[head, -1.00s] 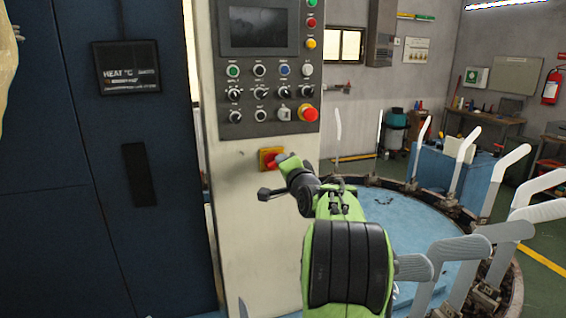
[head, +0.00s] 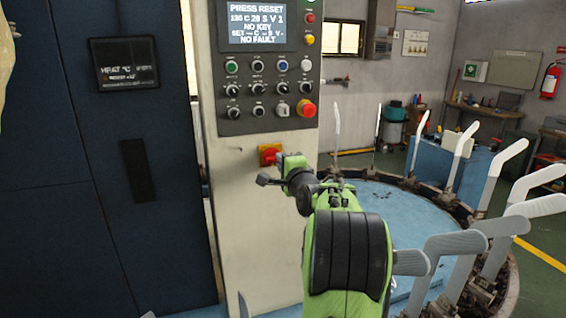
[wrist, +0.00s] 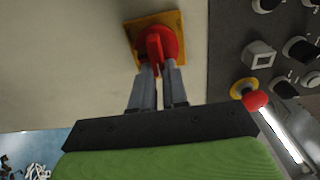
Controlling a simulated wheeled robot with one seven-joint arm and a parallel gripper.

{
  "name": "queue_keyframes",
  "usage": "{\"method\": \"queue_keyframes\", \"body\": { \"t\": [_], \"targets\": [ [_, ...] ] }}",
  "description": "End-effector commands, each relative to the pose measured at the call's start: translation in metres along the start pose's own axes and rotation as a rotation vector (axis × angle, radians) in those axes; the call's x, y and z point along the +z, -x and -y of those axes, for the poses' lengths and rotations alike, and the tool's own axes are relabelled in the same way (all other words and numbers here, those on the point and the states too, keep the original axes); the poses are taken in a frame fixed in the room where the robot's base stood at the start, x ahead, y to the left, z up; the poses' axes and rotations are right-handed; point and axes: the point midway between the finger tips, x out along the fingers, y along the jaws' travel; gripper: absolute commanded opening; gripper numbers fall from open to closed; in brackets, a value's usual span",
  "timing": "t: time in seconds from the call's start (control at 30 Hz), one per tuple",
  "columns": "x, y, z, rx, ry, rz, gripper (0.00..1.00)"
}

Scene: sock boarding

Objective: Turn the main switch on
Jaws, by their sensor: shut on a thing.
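The main switch (head: 269,154) is a red rotary handle on a yellow plate, low on the front of the cream control cabinet. In the wrist view the red handle (wrist: 155,45) stands between my fingertips, on its yellow plate (wrist: 139,25). My gripper (wrist: 158,68) is shut on that handle. In the head view my gripper (head: 281,160) reaches the switch from the right, and my green arm partly hides it. The panel screen (head: 257,22) is lit and reads PRESS RESET, NO KEY and NO FAULT.
A button panel (head: 245,125) with several knobs and a red emergency stop (head: 306,109) sits above the switch. A round blue machine bed (head: 375,205) ringed by several upright pale boards (head: 510,160) stands to the right. A dark blue cabinet (head: 60,220) is at the left.

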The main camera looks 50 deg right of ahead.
Motion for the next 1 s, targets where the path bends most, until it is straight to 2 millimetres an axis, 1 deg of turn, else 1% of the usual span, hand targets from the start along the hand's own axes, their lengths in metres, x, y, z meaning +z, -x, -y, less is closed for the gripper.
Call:
{"method": "queue_keyframes", "body": {
  "t": [0.2, 0.23, 0.3, 0.4, 0.63, 0.7, 0.77, 0.83, 1.0],
  "targets": [
    [-0.001, 0.0, -0.001, 0.003, -0.002, -0.001, 0.0],
    [-0.001, 0.0, -0.002, 0.003, -0.002, -0.001, 0.15],
    [-0.001, 0.0, -0.001, 0.003, -0.002, -0.001, 0.26],
    [0.0, 0.0, -0.001, 0.003, -0.001, -0.001, 0.39],
    [0.0, 0.0, -0.001, 0.001, 0.0, 0.0, 0.39],
    [0.0, 0.004, 0.0, 0.001, 0.0, 0.0, 0.39],
    [0.0, 0.011, 0.0, 0.001, 0.001, -0.001, 0.39],
    [-0.001, 0.026, -0.001, 0.001, 0.001, -0.002, 0.39],
    [-0.001, 0.075, -0.002, 0.001, 0.001, -0.005, 0.39]
  ]
}}
